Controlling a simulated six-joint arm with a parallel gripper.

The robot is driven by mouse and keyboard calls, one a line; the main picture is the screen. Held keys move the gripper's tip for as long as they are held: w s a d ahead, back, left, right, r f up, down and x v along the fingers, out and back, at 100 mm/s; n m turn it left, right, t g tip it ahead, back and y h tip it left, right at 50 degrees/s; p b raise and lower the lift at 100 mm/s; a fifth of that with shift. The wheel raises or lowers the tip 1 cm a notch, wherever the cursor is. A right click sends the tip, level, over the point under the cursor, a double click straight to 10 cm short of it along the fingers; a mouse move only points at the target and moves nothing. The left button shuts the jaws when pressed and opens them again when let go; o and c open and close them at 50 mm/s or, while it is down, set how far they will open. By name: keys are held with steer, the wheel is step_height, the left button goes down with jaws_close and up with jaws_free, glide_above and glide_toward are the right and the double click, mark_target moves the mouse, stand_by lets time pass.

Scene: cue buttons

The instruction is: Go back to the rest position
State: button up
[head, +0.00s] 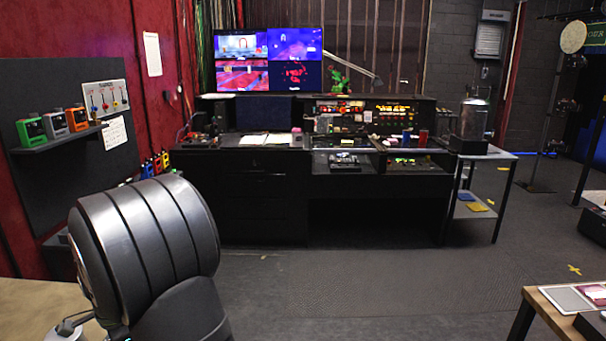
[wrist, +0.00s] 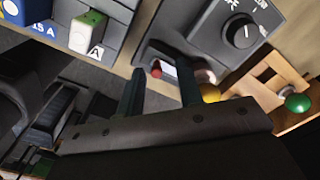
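My gripper (wrist: 160,82) shows in the wrist view. Its two dark fingers stand apart with a gap between them, and nothing is held. Past the fingertips is a dark grey box with a black dial (wrist: 240,33) and a small red knob (wrist: 156,70). A green-topped white block marked A (wrist: 88,32) is at the upper left, with a blue piece (wrist: 28,10) beside it. A yellow ball (wrist: 211,93) is close to the right finger, and I cannot tell if they touch. The gripper is out of the head view, where only part of my arm shows at the lower left.
In the head view, a wall shelf (head: 60,140) with small coloured boxes is at the left. A black console desk (head: 250,185) with screens stands at the back. A wooden table corner (head: 545,305) is at the lower right. A green ball (wrist: 298,103) sits by a wooden frame in the wrist view.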

steer(key=shift+s+r, duration=0.1)
steer(key=shift+s+r, duration=0.2)
steer(key=shift+s, duration=0.05)
step_height(320, 180, up, 17)
step_height(320, 180, down, 18)
steer(key=shift+r, duration=0.25)
steer(key=shift+w, duration=0.8)
step_height(320, 180, up, 18)
steer(key=f, duration=0.1)
steer(key=w+a+f+n, duration=0.1)
steer(key=a+f+n, duration=0.1)
steer(key=f+n, duration=0.2)
steer(key=w+a+f+n, duration=0.2)
steer(key=a+f+n, duration=0.1)
steer(key=f, duration=0.4)
steer(key=w+a+f+n, duration=0.1)
steer(key=a+f+n, duration=0.1)
steer(key=f+n, duration=0.3)
steer(key=shift+w+a+f+n, duration=0.2)
steer(key=shift+w+f+n, duration=0.2)
steer(key=shift+n, duration=0.2)
steer(key=shift+a+f+n, duration=0.2)
steer(key=shift+f+n, duration=0.4)
steer(key=shift+f, duration=0.15)
steer(key=shift+o, duration=0.2)
